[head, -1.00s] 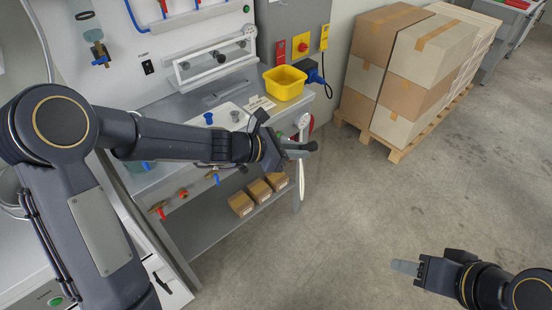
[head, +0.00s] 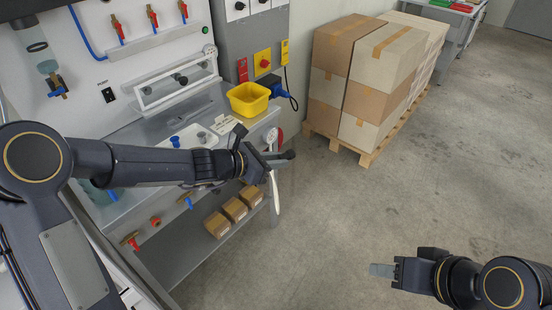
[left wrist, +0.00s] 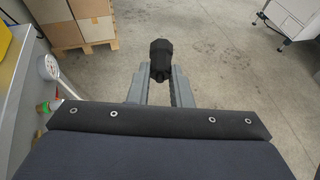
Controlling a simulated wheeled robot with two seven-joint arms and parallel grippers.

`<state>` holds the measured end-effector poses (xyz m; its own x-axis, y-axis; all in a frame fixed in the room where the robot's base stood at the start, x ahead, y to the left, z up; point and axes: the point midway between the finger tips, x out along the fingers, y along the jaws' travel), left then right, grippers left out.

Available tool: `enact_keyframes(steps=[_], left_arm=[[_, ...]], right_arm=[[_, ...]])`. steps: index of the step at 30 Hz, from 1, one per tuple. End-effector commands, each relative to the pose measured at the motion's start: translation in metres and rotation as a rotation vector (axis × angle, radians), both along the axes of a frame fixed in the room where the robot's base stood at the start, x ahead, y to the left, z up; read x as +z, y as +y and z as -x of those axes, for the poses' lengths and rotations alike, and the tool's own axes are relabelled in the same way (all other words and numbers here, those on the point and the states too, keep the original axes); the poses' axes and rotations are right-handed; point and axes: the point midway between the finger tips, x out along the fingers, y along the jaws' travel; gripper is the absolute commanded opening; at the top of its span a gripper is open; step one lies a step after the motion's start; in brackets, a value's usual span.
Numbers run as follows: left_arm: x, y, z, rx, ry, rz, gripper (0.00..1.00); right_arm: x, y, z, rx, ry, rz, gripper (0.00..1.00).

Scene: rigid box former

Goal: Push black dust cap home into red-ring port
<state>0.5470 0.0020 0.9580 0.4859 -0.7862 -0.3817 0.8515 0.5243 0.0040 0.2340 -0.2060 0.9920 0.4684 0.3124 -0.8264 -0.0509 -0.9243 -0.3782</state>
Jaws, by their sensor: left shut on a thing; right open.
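My left gripper (head: 283,157) is shut on the black dust cap (left wrist: 160,58) and holds it out past the front edge of the bench. In the left wrist view the cap sits between the fingertips, with bare floor behind it. In the head view the cap is hard to tell from the dark gripper. My right gripper (head: 383,270) is open and empty over the floor at the lower right. Part of the bench is hidden behind my left arm.
A yellow bin (head: 249,112) stands on the grey bench. A white tray nearby holds a blue plug (head: 175,141). A gauge (left wrist: 47,67) is at the bench's front. Small cartons (head: 217,225) lie on the lower shelf. Stacked boxes (head: 345,85) stand on a pallet; the floor between is clear.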

Motion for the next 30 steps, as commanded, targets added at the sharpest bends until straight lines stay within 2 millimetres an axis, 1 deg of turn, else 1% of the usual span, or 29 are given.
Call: enact_keyframes(steps=[5, 8, 24, 30], left_arm=[[-0.011, 0.005, 0.002, -0.135, 0.002, -0.002, 0.0], [-0.02, 0.009, 0.004, -0.259, 0.005, -0.003, 0.0], [-0.076, 0.031, 0.021, -1.063, 0.005, -0.007, 0.0], [-0.091, 0.038, 0.026, -1.291, 0.003, -0.008, 0.0]], right_arm=[[0.0, 0.0, 0.0, 0.0, 0.0, 0.0, 0.45], [0.0, 0.0, 0.0, 0.0, 0.0, 0.0, 0.45], [0.0, 0.0, 0.0, 0.0, 0.0, 0.0, 0.45], [0.0, 0.0, 0.0, 0.0, 0.0, 0.0, 0.45]])
